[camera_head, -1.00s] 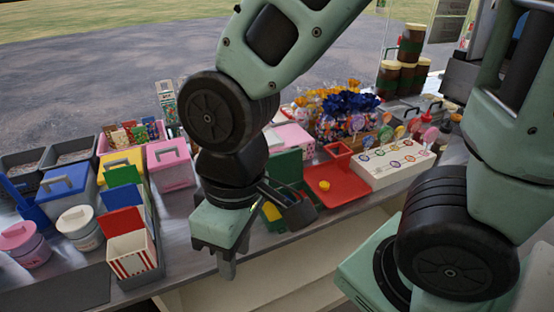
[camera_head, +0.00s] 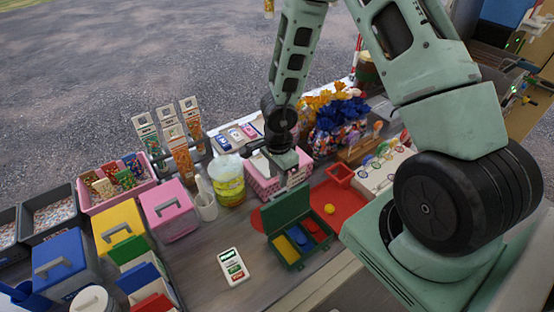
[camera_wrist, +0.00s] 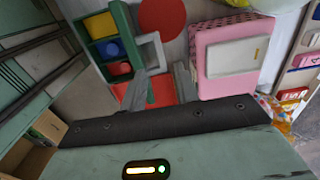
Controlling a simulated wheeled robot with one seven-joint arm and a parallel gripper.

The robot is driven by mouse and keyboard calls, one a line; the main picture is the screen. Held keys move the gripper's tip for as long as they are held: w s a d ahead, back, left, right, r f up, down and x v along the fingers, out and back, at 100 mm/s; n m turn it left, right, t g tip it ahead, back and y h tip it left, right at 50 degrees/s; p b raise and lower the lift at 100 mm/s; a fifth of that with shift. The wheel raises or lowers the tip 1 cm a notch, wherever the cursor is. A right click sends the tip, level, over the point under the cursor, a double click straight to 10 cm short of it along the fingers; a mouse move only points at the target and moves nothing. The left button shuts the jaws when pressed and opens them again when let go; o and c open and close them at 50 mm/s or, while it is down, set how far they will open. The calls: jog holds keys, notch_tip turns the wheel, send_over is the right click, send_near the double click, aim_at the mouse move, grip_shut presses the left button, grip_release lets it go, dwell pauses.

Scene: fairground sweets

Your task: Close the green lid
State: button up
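The green box (camera_head: 270,244) stands on the counter with its green lid (camera_head: 287,210) raised along its far side, so the box is open. Yellow, blue and red compartments show inside. The box also shows at the upper left of the wrist view (camera_wrist: 84,35), with a green strip along its side that seems to be the lid seen edge-on. My gripper (camera_head: 290,180) is just above and behind the raised lid in the head view. In the wrist view its two fingers (camera_wrist: 160,88) are apart with nothing between them. I cannot tell whether a finger touches the lid.
A pink box (camera_head: 262,180) with a pale top stands close behind my gripper. A red tray (camera_head: 345,203) with a yellow ball (camera_head: 330,209) lies to the right. A white card (camera_head: 233,267) lies left of the green box, with clear counter around it.

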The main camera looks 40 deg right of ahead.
aim_at(278, 192)
notch_tip(278, 192, down, 8)
jog(key=b, duration=0.8)
jog(key=shift+s+f+b, duration=0.1)
jog(key=shift+f+b, duration=0.2)
jog(key=shift+b, duration=0.1)
jog(key=shift+f, duration=0.2)
